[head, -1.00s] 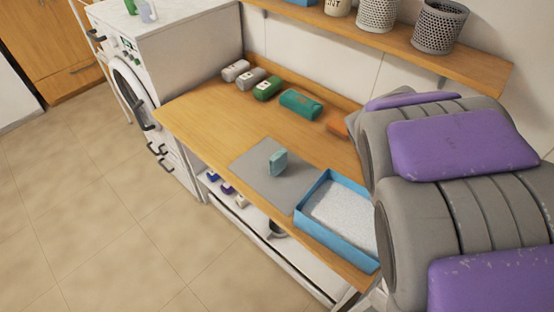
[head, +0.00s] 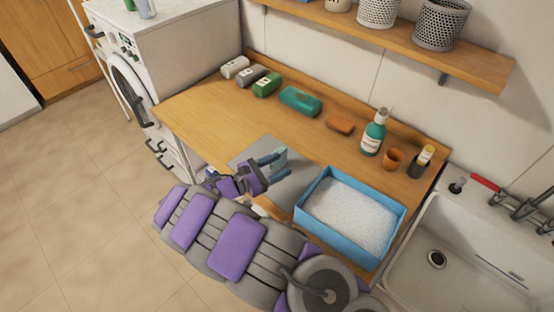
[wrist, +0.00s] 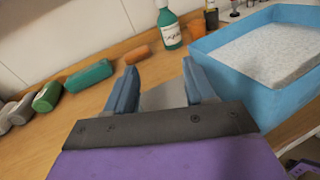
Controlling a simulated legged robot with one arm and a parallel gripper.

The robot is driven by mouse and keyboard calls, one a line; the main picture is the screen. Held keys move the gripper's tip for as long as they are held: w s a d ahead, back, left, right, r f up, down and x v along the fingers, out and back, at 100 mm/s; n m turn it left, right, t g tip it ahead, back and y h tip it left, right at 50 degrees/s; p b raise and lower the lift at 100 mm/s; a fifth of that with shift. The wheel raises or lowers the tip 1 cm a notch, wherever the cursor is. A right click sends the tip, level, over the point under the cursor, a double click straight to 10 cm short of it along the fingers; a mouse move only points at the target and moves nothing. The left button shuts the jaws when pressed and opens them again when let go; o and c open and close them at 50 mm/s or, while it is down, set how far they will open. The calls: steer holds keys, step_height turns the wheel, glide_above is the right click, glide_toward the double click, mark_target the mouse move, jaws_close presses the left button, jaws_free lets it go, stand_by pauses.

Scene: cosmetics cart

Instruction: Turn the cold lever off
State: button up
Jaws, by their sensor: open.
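The tap is at the right edge in the head view, on the wall side of the white sink (head: 455,270). A red lever (head: 486,183) shows at its left end, and metal tap parts (head: 528,208) run to the picture's edge. I cannot tell which part is the cold lever or how it is set. My gripper (head: 280,165) is over the grey mat on the wooden counter, well left of the tap. Its blue fingers are apart in the wrist view (wrist: 160,75), with only mat and counter seen between them.
A blue tray of white granules (head: 352,215) lies between my gripper and the sink. Behind stand a teal bottle (head: 374,135), an orange cup (head: 393,159) and a dark bottle (head: 419,164). A shelf (head: 400,32) overhangs the counter.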

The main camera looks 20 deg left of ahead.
steer(key=s+a+f+n+t+y, duration=0.3)
steer(key=s+a+f+n+y, duration=0.25)
steer(key=a, duration=0.45)
steer(key=shift+m+h, duration=0.25)
steer(key=shift+h, duration=0.5)
steer(key=x, duration=0.4)
steer(key=f+b+x, duration=0.1)
steer(key=x, duration=0.2)
steer(key=b+x, duration=0.1)
steer(key=x, duration=0.3)
steer(key=shift+w+f, duration=0.3)
steer(key=shift+w, duration=0.05)
steer(key=shift+d+b+x, duration=0.15)
steer(key=shift+b+x, duration=0.35)
steer(key=shift+x, duration=0.85)
steer(key=shift+d+b+x, duration=0.15)
steer(key=shift+b+x, duration=0.35)
steer(key=shift+x, duration=0.8)
steer(key=shift+s+r, duration=0.15)
steer(key=shift+r, duration=0.05)
jaws_close()
